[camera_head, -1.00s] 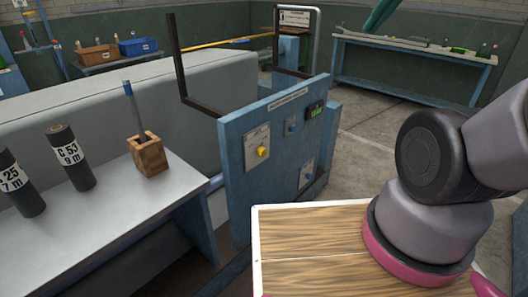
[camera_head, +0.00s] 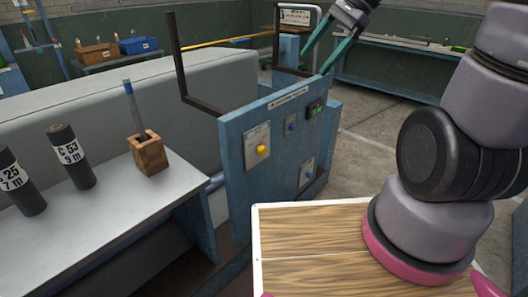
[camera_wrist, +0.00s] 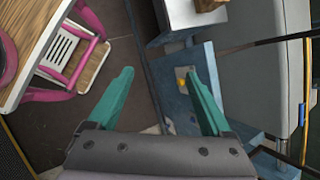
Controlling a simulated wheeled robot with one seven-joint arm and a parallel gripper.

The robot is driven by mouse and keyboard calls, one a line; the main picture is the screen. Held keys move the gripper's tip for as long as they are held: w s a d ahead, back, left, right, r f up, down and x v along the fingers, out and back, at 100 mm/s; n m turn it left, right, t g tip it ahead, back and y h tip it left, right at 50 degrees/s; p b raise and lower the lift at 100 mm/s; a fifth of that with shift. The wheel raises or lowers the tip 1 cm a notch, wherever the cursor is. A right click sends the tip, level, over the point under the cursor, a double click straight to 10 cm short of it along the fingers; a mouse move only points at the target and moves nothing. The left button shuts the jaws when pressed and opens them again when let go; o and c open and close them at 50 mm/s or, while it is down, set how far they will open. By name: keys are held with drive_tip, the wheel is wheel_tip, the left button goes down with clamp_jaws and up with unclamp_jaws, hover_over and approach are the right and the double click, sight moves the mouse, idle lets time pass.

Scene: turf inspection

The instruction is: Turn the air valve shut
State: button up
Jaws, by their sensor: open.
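A blue panel (camera_head: 238,190) stands in the middle of the head view. It carries a yellow knob (camera_head: 262,151) on a pale plate, a small blue knob (camera_head: 291,125), a green-lit display (camera_head: 315,110) and a lower plate with a dark blue knob (camera_head: 307,173). I cannot read which is the air valve. My gripper (camera_head: 316,62) is open and empty, its teal fingers above and behind the panel's top right, apart from it. In the wrist view, my gripper (camera_wrist: 160,80) has the yellow knob (camera_wrist: 182,82) just left of its right finger.
A grey bench (camera_head: 120,200) at left holds two dark labelled cylinders (camera_head: 70,158) and a wooden block (camera_head: 148,153) with a blue-topped rod. Dark upright bars (camera_head: 178,60) rise behind the panel. Floor (camera_head: 375,150) right of the panel is clear.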

sight(264, 152)
drive_tip(key=w+a+f+m+y, duration=0.45)
drive_tip(key=w+f+m, duration=0.35)
drive_tip(key=f+m, duration=0.2)
drive_tip(key=w+a+f+m+y, duration=0.3)
drive_tip(key=w+f+m+y, duration=0.3)
drive_tip(key=w+f+m, duration=0.3)
drive_tip(key=w+d+f+m+t+h, duration=0.15)
drive_tip(key=f+m+t, duration=0.45)
drive_tip(key=f+m, duration=0.6)
drive_tip(key=w+d+f+m+t+h, duration=0.1)
drive_tip(key=d+f+m+t+h, duration=0.15)
drive_tip(key=f+m+t, duration=0.65)
drive_tip(key=w+a+f+g, duration=0.1)
drive_tip(key=w+a, duration=0.1)
drive_tip(key=w+a+f+g, duration=0.1)
drive_tip(key=w+a+f, duration=0.1)
drive_tip(key=a, duration=0.1)
drive_tip(key=w+a+f+g, duration=0.1)
drive_tip(key=w+a+f, duration=0.1)
drive_tip(key=w, duration=0.1)
drive_tip(key=shift+a+f+m, duration=0.15)
drive_tip(key=shift+a+m, duration=0.15)
clamp_jaws()
drive_tip(key=shift+w, duration=0.1)
